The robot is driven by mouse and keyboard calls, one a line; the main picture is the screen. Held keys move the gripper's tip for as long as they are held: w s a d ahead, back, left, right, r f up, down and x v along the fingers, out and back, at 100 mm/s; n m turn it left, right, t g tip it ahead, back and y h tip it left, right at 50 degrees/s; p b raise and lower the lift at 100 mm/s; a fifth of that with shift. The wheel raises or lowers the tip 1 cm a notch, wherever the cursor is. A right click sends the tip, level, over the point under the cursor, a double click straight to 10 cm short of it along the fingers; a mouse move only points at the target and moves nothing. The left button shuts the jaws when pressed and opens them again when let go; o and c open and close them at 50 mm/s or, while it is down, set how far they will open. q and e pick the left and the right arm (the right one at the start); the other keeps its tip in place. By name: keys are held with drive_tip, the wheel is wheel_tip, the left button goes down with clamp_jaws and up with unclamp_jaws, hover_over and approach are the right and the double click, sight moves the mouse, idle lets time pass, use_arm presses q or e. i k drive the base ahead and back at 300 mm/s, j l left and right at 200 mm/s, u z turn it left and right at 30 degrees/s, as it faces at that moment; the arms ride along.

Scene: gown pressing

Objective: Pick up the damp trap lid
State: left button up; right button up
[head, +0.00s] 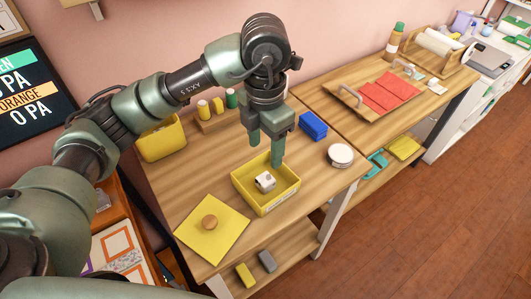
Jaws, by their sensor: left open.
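A flat yellow square lid (225,240) with a round wooden knob (209,222) lies at the front left of the near wooden table. I take it as the damp trap lid. To its right stands an open yellow box (283,196) with a small white object (265,182) inside. My left gripper (266,150) points down with its fingers apart, near the back of the open box and away from the lid. Nothing shows between its fingers. My right gripper is not in view.
A yellow bin (163,139), a wooden rack of bottles (215,119), a blue block (313,125) and a round white-topped tin (340,156) stand on the same table. A tray with red cloth (386,93) lies farther right. Bare wood shows around the lid.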

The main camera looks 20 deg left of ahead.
sight(211, 229)
drive_tip(key=u, duration=1.15)
